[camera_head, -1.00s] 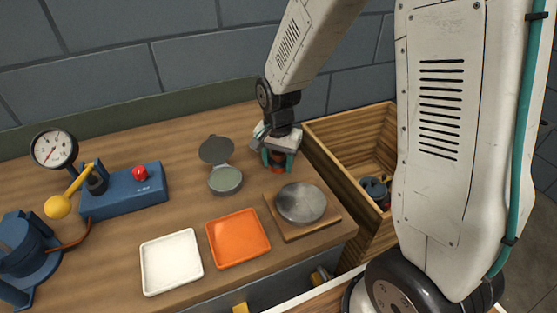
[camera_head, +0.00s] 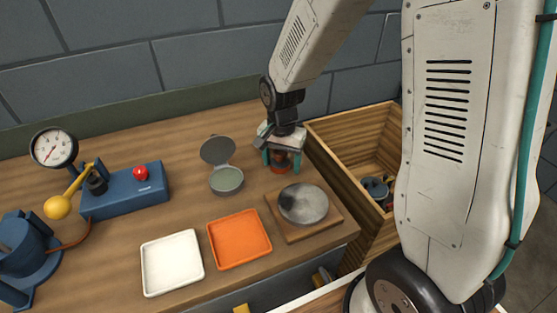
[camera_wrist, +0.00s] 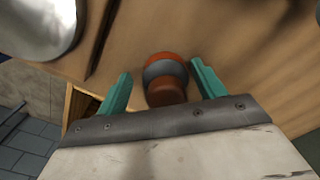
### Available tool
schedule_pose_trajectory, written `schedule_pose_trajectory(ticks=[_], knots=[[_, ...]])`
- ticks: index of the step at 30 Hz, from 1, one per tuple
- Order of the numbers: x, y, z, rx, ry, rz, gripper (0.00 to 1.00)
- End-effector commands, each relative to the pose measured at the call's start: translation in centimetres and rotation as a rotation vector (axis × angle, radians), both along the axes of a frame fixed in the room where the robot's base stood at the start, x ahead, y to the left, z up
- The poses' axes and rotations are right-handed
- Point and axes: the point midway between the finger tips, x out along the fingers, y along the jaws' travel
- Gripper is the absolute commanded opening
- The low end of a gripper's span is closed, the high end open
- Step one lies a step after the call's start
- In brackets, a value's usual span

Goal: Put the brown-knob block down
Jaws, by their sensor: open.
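The brown-knob block (camera_head: 279,167) stands on the wooden worktop, left of the open wooden bin. In the wrist view the block (camera_wrist: 165,70) shows its brown knob toward the camera, a grey band and an orange-red part. My gripper (camera_head: 282,160) is lowered over the block. Its two teal fingers are open, one on each side of the block. In the wrist view, gaps show between my gripper (camera_wrist: 161,72) and the block on both sides. In the head view the fingers and palm partly hide the block.
A round grey disc (camera_head: 303,203) on a wooden board (camera_head: 330,218) is close in front. A hinged grey lidded dish (camera_head: 226,180) is to the left. Orange (camera_head: 240,238) and white (camera_head: 172,263) trays lie nearer the front. The wooden bin (camera_head: 345,128) stands right, with parts inside.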

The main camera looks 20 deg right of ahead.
Motion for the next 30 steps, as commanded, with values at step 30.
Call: schedule_pose_trajectory(ticks=[30], knots=[[-3.2, -0.4, 15.2, 0.004, -0.031, 0.114, 0.70]])
